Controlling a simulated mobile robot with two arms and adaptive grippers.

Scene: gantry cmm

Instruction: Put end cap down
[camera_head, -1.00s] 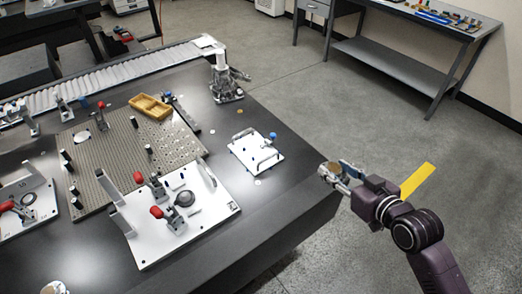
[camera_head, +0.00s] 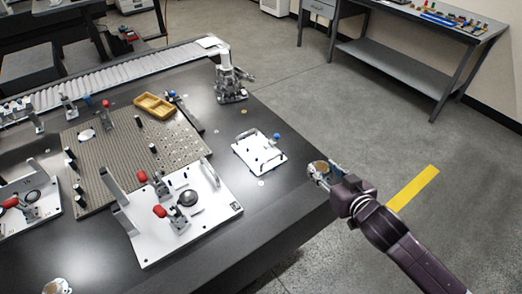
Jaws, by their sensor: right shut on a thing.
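My right gripper (camera_head: 317,175) is shut on a small round brownish end cap (camera_head: 316,166). It holds the cap by the right edge of the dark table (camera_head: 270,208). The gripper's fingers are small here and partly hidden by the cap. I cannot tell how high the cap is above the table. A similar pale and brown round piece (camera_head: 56,286) is cut off by the bottom edge at the left.
A small white plate with handles (camera_head: 260,153) lies left of my right gripper. A larger white fixture plate (camera_head: 160,245) with red-handled clamps and a perforated plate (camera_head: 100,150) are farther left. A yellow tray (camera_head: 154,105) sits behind. Bare table lies around the small plate.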

